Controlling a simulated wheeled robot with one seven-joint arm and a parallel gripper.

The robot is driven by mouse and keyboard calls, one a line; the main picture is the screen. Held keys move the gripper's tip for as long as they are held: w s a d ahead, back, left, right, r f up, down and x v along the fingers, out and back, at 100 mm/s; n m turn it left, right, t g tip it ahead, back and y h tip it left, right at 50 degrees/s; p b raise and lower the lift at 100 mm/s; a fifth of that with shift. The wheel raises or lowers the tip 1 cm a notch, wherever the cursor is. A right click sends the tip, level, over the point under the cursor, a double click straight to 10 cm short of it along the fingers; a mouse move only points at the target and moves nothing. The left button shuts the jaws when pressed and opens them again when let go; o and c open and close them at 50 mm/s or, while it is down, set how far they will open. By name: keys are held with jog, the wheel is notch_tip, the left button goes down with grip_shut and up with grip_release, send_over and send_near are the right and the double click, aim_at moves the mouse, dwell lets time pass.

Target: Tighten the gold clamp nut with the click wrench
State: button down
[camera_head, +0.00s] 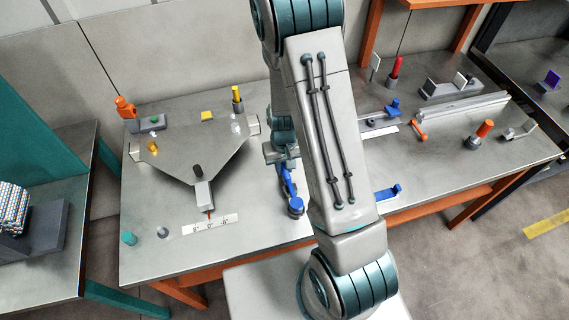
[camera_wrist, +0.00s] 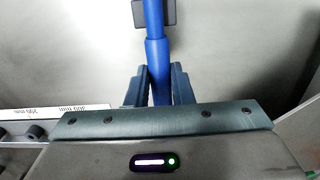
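The blue click wrench (camera_head: 288,185) is beside the right edge of the left bench's front part, its round blue head (camera_head: 296,206) toward me. My gripper (camera_head: 281,157) is at its far end, partly hidden by my arm. In the wrist view the blue handle (camera_wrist: 155,55) runs between the two fingers of my gripper (camera_wrist: 159,85), which are closed closely about it. A small gold piece (camera_head: 153,147), apparently the gold clamp nut, is on the left of the grey triangular plate (camera_head: 190,150), well left of my gripper. Whether the wrench touches the bench is unclear.
An orange-and-grey piece (camera_head: 125,107) and a yellow-topped post (camera_head: 237,97) stand at the plate's back corners. A marked scale (camera_head: 211,224) lies in front. A dark block (camera_wrist: 155,12) is behind the handle. A blue holder (camera_head: 388,193) and a rail (camera_head: 460,108) are right of my arm.

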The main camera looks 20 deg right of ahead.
aim_at(284, 168)
jog(key=shift+r+p, duration=1.8)
jog(key=shift+r, duration=0.85)
jog(key=shift+w+f, duration=0.1)
